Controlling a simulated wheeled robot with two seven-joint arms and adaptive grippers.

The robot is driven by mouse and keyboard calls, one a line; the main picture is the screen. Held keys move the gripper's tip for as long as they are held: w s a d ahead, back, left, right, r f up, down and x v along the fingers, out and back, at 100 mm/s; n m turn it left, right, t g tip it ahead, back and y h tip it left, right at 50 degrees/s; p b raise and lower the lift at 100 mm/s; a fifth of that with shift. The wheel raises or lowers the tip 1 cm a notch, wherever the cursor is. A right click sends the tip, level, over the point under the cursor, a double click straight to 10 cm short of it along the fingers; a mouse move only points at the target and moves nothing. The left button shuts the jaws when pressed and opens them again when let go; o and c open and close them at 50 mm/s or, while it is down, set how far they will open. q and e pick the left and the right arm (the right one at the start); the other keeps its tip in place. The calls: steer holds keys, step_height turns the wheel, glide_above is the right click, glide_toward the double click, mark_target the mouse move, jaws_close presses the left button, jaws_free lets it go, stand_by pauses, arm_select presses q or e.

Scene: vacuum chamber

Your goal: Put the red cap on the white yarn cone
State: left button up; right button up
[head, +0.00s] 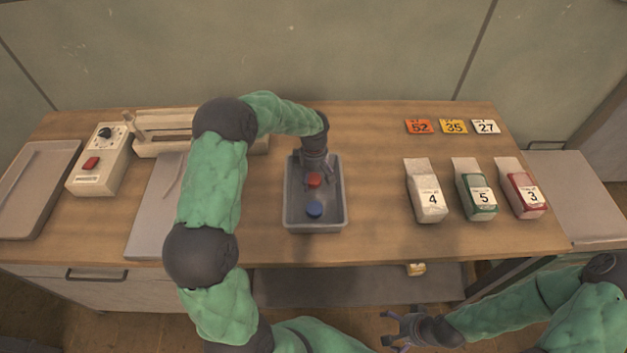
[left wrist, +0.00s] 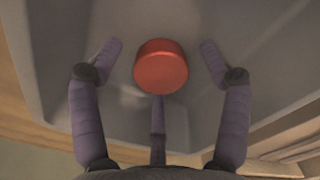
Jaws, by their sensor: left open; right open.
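The red cap (head: 314,180) lies in the grey tray (head: 289,217) at the middle of the table, behind a blue cap (head: 314,209). My left gripper (head: 316,183) points down over the tray at the red cap. In the left wrist view the red cap (left wrist: 161,66) sits between the open fingers (left wrist: 160,62), with gaps on both sides. A white block-like item labelled 4 (head: 424,178) stands on the right of the table; I make out no clear cone shape. My right gripper (head: 393,329) is open and empty, low in front of the table.
Green item 5 (head: 472,183) and red item 3 (head: 514,180) stand right of the white item. Number cards (head: 453,126) lie behind them. A control box (head: 97,162) and a flat tray (head: 38,190) are at left. Table between tray and white item is clear.

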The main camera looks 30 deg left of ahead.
arm_select(q)
steer(key=c, duration=0.9)
steer(key=shift+r, duration=0.1)
